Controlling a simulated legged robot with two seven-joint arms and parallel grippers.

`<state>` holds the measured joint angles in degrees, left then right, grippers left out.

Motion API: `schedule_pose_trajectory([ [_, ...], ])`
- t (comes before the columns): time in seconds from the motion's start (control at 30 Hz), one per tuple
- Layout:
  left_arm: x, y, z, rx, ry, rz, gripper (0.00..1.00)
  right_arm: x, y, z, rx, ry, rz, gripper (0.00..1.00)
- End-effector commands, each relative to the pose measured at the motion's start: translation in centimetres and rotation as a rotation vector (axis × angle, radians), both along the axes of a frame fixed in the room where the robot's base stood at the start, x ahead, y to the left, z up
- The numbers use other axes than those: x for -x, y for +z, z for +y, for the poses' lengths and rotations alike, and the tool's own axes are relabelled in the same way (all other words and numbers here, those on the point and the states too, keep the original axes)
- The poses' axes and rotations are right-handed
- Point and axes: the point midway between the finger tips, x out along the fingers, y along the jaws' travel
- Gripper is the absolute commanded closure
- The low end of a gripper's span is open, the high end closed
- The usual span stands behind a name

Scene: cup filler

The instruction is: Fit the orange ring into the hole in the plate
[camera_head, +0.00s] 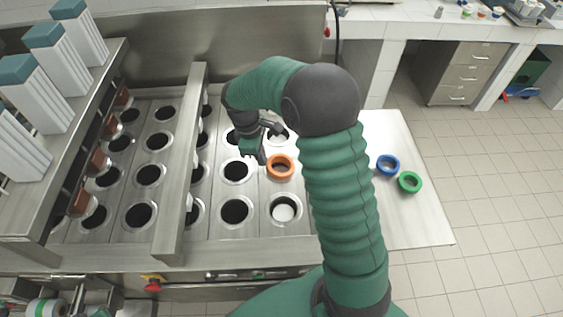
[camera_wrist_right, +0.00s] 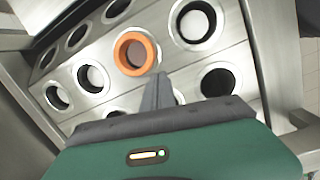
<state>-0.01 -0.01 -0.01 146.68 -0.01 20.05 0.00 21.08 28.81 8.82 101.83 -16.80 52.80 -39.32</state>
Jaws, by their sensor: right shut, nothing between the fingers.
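The orange ring (camera_head: 280,176) lies around one hole of the metal plate (camera_head: 259,205), in the column nearest the right edge. It also shows in the right wrist view (camera_wrist_right: 120,58), lying flat over its hole with its rim above the plate. I cannot tell how deep it sits. My right gripper (camera_head: 262,158) is shut and empty, just left of the ring and above the plate. In the right wrist view its closed fingertips (camera_wrist_right: 161,78) appear beside the ring, apart from it. My left gripper is not in view.
A blue ring (camera_head: 388,173) and a green ring (camera_head: 410,190) lie on the bare metal surface to the right. A raised metal rail (camera_head: 183,160) crosses the plate. Stacks of cups (camera_head: 45,85) stand at the left. Several other holes are uncovered.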

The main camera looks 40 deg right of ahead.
Motion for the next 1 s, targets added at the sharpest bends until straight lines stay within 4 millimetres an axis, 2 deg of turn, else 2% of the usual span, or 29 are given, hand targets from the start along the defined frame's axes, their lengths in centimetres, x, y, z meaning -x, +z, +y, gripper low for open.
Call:
schedule_pose_trajectory([
  [0.03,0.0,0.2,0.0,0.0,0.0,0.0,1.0,-0.6,-0.1,-2.0,0.003,0.031,0.034,1.0],
  [0.1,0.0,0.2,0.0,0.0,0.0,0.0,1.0,-1.0,-0.1,-4.4,0.007,0.082,0.079,1.0],
  [0.2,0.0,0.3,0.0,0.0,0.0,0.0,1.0,-1.3,-0.1,-6.5,0.009,0.129,0.12,1.0],
  [0.37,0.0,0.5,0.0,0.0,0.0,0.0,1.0,-0.9,-1.2,-7.1,0.008,0.142,0.133,1.0],
  [0.7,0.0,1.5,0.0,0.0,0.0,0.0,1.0,0.2,-7.4,-7.9,0.008,0.142,0.132,1.0],
  [0.8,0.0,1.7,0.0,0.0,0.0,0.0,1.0,0.3,-8.7,-8.3,0.008,0.141,0.129,1.0],
  [1.0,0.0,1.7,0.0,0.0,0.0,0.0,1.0,0.5,-9.7,-8.5,0.009,0.142,0.127,1.0],
])
